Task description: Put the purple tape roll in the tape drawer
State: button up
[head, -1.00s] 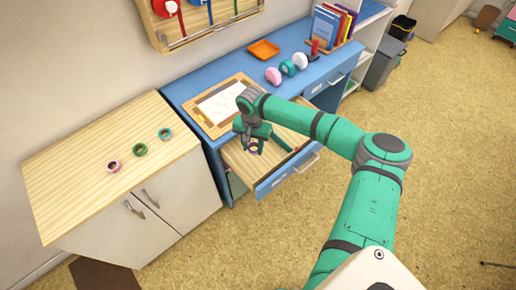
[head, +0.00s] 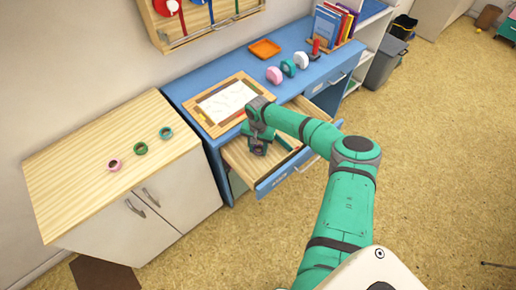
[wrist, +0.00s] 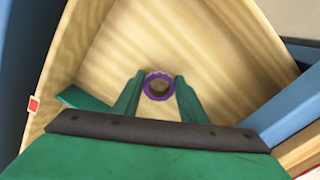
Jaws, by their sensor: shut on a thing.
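My gripper (head: 258,149) points down into the open wooden drawer (head: 236,158) of the blue desk. In the wrist view my gripper (wrist: 159,77) is shut on the purple tape roll (wrist: 158,97), with one green finger on each side of it. The roll's round hole faces the camera. It shows small and dark at the fingertips in the head view. The roll is over the pale drawer floor (wrist: 205,45), inside the drawer walls. I cannot tell whether it touches the floor.
Pink (head: 114,164), green (head: 141,148) and teal (head: 166,132) rolls lie on the wooden cabinet at left. The desk holds a framed paper sheet (head: 226,101), an orange tray (head: 264,49), several rolls and books (head: 330,25). The drawer's blue front (head: 272,184) sticks out from the desk.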

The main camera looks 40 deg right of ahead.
jog(key=shift+f, duration=0.2)
jog(key=o, duration=1.1)
jog(key=shift+r, duration=0.15)
notch_tip(320, 180, up, 12)
